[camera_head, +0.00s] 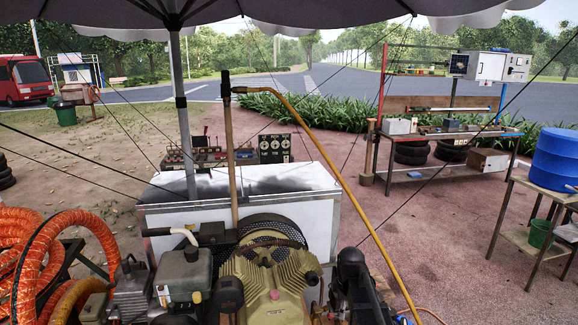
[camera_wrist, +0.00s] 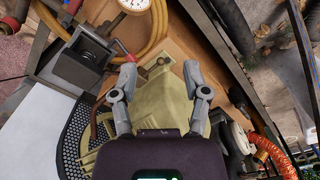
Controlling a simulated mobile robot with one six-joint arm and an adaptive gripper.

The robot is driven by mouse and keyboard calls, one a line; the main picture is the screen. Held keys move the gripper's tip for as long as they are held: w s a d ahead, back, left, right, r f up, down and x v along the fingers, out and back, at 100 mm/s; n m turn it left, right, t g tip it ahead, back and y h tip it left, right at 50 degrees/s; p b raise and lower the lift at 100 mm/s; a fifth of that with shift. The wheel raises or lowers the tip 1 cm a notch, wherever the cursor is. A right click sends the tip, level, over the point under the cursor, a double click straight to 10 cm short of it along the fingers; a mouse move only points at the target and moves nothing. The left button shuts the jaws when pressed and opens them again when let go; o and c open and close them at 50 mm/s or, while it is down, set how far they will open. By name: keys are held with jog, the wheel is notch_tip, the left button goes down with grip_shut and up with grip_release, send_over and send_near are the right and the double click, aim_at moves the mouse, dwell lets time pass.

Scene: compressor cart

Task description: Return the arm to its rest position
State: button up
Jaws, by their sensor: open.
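My gripper (camera_wrist: 160,78) shows in the wrist view with its two grey fingers spread apart and nothing held between them. Below and between the fingers is the olive compressor pump (camera_wrist: 162,105), with a small brass-coloured fitting (camera_wrist: 152,69) near the fingertips. How far the fingers are above these parts is hard to tell. In the head view the pump (camera_head: 272,284) stands at the bottom centre, in front of a white cart cabinet (camera_head: 300,205). I cannot make out my gripper in the head view.
A yellow hose (camera_head: 330,160) hangs from an upright pipe (camera_head: 229,150) beside the umbrella pole (camera_head: 183,120). Orange coiled hose (camera_head: 28,255) lies left. A workbench (camera_head: 430,178) and blue drum (camera_head: 556,158) stand right. Paved ground between cart and workbench is clear.

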jog(key=s+f+m+b, duration=0.5)
jog(key=s+f+m, duration=0.1)
jog(key=s+m, duration=0.6)
jog(key=shift+s, duration=1.25)
